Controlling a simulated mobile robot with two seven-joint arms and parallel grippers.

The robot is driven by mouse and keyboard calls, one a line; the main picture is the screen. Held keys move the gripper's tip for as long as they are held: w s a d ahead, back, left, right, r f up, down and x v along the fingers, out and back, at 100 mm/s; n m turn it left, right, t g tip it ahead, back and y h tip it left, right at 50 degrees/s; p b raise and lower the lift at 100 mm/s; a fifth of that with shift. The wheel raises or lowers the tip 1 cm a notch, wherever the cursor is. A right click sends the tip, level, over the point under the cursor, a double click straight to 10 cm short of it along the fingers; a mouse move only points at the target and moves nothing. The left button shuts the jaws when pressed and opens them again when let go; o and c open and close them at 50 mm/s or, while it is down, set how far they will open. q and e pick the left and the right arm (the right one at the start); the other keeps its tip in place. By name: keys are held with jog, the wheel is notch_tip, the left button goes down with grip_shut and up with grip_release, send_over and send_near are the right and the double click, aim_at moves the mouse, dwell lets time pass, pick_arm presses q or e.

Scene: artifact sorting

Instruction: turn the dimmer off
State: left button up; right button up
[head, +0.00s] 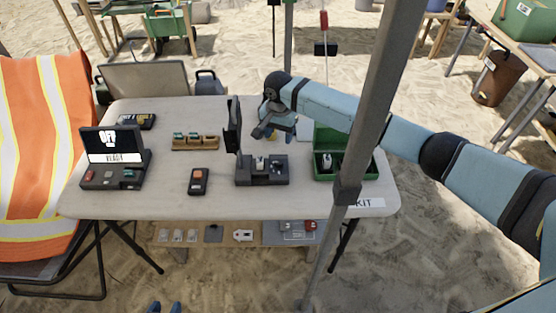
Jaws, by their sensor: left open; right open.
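No part is clearly labelled as the dimmer. A black console (112,172) at the table's left has a raised screen (114,146), whose small text seems to read OFF above READY, and a few coloured buttons. A small black handheld unit (198,181) with an orange face lies near the front edge. My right gripper (275,130) is open, pointing down above the table, behind and above the black station (262,171) with its upright dark panel (233,125). It appears apart from these devices. My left gripper is out of view.
The pale table (165,205) also holds a wooden rack (195,143), a dark sign (136,121) and an open green case (345,167) at right. A grey pole (372,110) crosses in front at right. An orange vest (40,140) hangs on a chair at left.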

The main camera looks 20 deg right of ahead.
aim_at(279, 162)
notch_tip(279, 162, down, 12)
jog(key=shift+r+b, duration=0.1)
jog(key=shift+b, duration=0.2)
jog(key=c, duration=0.9)
